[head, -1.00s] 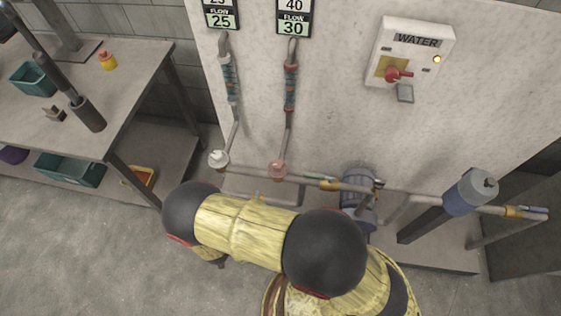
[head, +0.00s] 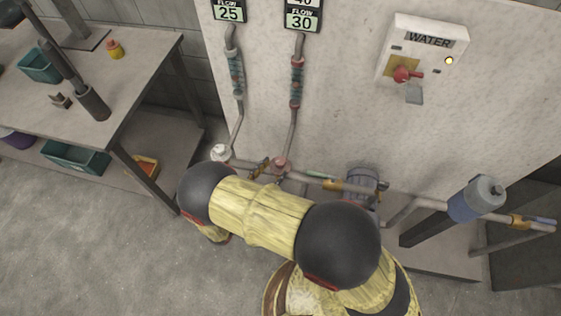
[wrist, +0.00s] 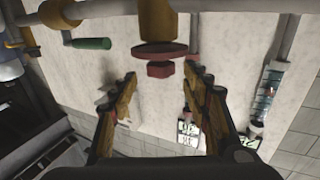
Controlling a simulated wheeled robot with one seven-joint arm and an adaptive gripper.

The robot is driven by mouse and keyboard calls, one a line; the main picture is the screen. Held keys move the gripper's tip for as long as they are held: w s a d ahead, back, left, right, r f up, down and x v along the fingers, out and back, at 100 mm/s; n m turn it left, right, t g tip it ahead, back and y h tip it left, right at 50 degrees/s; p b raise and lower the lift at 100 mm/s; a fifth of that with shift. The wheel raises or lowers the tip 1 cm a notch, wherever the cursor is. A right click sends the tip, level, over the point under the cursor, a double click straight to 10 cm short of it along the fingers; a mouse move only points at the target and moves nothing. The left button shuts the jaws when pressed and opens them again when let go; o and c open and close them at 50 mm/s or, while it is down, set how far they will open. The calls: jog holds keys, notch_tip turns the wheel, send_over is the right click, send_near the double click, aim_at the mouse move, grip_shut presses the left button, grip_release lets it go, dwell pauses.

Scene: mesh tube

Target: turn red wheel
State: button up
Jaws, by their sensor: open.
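The red wheel (head: 281,164) sits on the pipe below the FLOW 30 tube in the head view. In the wrist view the red wheel (wrist: 160,54) is a dark red disc with a hub, just beyond and between my fingertips. My gripper (wrist: 161,77) is open and empty, with one yellow-brown finger on each side of the hub's line. In the head view, parts of its fingers show close beside the wheel, partly hidden by my arm. I cannot tell whether they touch it.
A white wheel (head: 221,152) is left of the red one. A horizontal pipe (head: 400,196) runs right to a blue cylinder (head: 476,199). A green-handled lever (wrist: 92,43) is near in the wrist view. The WATER switch box (head: 424,55) is on the panel; a table (head: 140,75) stands left.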

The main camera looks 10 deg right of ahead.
aim_at(278, 165)
jog(key=shift+b+x, duration=0.55)
jog(key=shift+x, duration=1.95)
jog(key=c, duration=0.3)
jog(key=c, duration=0.8)
jog(key=shift+c, duration=0.3)
jog(key=shift+n+t+y+p, duration=0.3)
jog(key=shift+y+p, duration=0.05)
jog(key=shift+y, duration=0.05)
